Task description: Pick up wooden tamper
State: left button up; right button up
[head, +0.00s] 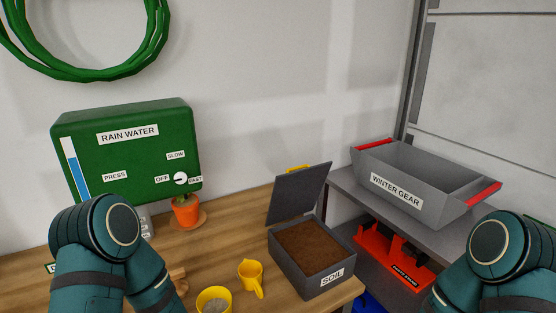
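A small light-wood piece (179,279), which may be the wooden tamper, is on the wooden bench (235,230) just right of my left arm. My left arm hides part of it, so its full shape cannot be told. My left and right arms come in at the lower left and lower right, but neither gripper is in the head view.
A yellow pot (214,299), a yellow scoop (250,276) and an open grey SOIL box (309,250) are on the bench. A potted plant (186,210) stands below the green RAIN WATER panel (130,145). A grey WINTER GEAR bin (400,185) sits on a shelf at right.

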aim_at(182, 287)
jog(key=u, duration=0.95)
